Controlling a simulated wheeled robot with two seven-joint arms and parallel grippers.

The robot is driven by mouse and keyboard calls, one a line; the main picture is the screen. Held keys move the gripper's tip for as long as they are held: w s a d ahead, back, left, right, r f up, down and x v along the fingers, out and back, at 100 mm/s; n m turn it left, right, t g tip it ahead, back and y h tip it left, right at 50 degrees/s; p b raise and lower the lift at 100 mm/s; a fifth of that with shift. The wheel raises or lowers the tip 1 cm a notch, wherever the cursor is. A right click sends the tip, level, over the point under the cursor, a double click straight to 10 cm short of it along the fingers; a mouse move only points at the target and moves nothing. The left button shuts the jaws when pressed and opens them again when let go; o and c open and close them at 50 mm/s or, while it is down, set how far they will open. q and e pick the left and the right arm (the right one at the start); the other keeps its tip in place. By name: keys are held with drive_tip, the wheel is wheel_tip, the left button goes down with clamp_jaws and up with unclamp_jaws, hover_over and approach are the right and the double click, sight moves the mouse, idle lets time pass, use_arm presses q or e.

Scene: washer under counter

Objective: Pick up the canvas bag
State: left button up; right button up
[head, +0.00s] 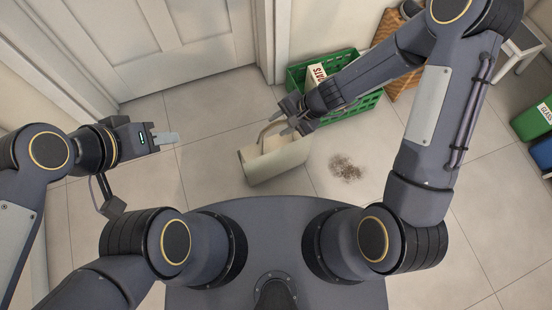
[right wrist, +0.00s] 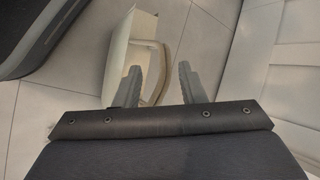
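The canvas bag (head: 276,163) is cream-coloured and stands on the tiled floor in front of me, with a tan looped handle (head: 268,130) at its top. My right gripper (head: 290,124) is open at the handle, just above the bag. The bag (right wrist: 124,62) lies beyond that finger. I cannot tell whether the handle touches a finger. My left gripper (head: 167,138) is away to the left; its finger gap is not clear.
A green crate (head: 352,112) holding something white with red lettering stands behind the bag to the right. A wicker basket (head: 402,75) is behind it. A dark dirt patch (head: 345,167) lies right of the bag. A white door (head: 160,45) closes the back left. Green and blue bins (head: 532,122) stand at far right.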

sight(271, 127)
drive_tip(key=x, duration=0.2)
drive_tip(key=b+x, duration=0.1)
drive_tip(key=x, duration=0.1)
drive_tip(key=b+x, duration=0.1)
drive_tip(key=x, duration=0.1)
drive_tip(key=shift+w, duration=0.4)
clamp_jaws()
drive_tip(key=shift+r, duration=0.1)
